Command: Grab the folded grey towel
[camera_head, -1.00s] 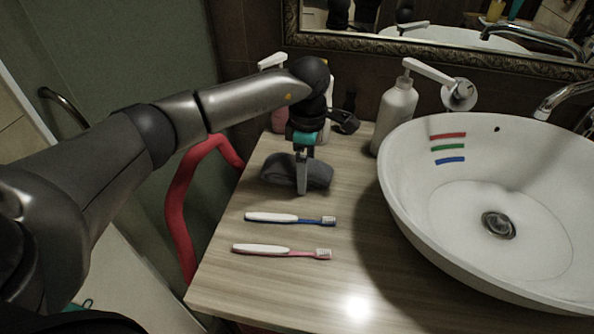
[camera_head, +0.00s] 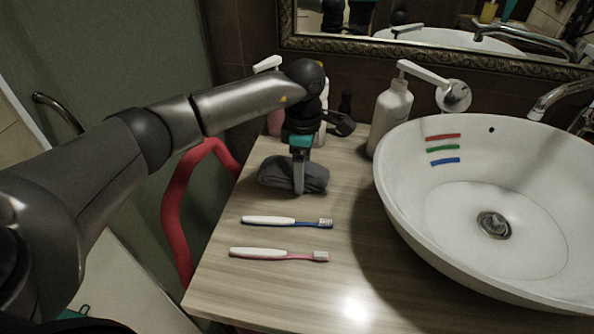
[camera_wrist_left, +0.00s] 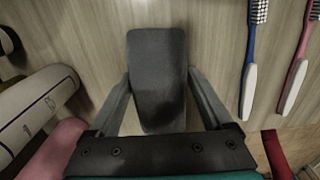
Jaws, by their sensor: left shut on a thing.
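The folded grey towel (camera_head: 275,173) lies on the wooden counter, left of the basin and behind two toothbrushes. My left gripper (camera_head: 299,186) is down at the towel from above, with one finger in front of it in the head view. In the left wrist view the towel (camera_wrist_left: 157,70) lies between the two fingers (camera_wrist_left: 157,95), which are shut on its sides. The towel's underside is hidden, so I cannot tell whether it touches the counter. My right gripper is not in view.
A blue toothbrush (camera_head: 285,221) and a pink toothbrush (camera_head: 278,254) lie in front of the towel. A white pump bottle (camera_head: 390,115) stands behind, near the white basin (camera_head: 400,205). More bottles stand behind my gripper. The front counter is clear.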

